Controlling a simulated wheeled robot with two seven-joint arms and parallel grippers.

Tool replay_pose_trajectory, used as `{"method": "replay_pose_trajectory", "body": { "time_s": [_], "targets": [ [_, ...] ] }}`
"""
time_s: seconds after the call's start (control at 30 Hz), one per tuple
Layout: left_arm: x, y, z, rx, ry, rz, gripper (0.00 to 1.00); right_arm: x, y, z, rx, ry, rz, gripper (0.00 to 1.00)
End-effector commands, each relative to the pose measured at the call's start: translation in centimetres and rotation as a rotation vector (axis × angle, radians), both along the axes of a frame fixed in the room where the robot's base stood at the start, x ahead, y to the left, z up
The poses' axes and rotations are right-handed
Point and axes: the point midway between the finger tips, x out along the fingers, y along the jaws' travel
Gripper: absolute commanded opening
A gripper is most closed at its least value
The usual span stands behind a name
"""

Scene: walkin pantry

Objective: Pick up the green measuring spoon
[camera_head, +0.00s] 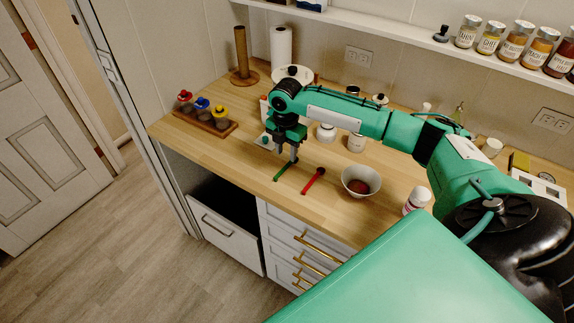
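The green measuring spoon (283,172) lies on the wooden counter near its front edge, left of a red measuring spoon (314,181). My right gripper (287,156) reaches in from the right and points down at the far end of the green spoon. Its two fingers look apart, with nothing seen held between them. The gripper partly hides the spoon's far end, and I cannot tell whether it touches the spoon. My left gripper is not in view.
A bowl with reddish contents (361,181) stands right of the spoons, and a white-capped jar (417,199) beyond it. A wooden rack with colored-topped jars (206,118) stands on the left. Canisters (326,132) stand behind. Spice jars line the wall shelf (400,35).

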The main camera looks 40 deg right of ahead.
Motion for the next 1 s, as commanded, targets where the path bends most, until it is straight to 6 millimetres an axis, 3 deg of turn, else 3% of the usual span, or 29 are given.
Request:
{"method": "replay_pose_trajectory", "body": {
  "time_s": [0.17, 0.4, 0.7, 0.9, 1.0],
  "targets": [
    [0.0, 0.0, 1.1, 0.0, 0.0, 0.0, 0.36, -0.3, 0.5, -1.2, 0.0, 0.002, 0.0, 0.36],
    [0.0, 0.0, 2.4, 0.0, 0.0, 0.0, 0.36, -0.7, 1.0, -4.7, -0.001, 0.002, 0.0, 0.36],
    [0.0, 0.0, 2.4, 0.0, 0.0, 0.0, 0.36, -0.7, 1.0, -5.4, -0.001, 0.0, 0.001, 0.36],
    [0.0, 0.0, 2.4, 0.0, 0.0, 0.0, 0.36, -0.7, 1.0, -5.4, -0.001, 0.0, 0.0, 0.0],
    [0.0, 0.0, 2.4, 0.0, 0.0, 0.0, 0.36, -0.7, 1.0, -5.4, -0.001, -0.001, 0.0, 0.0]
  ]
}}
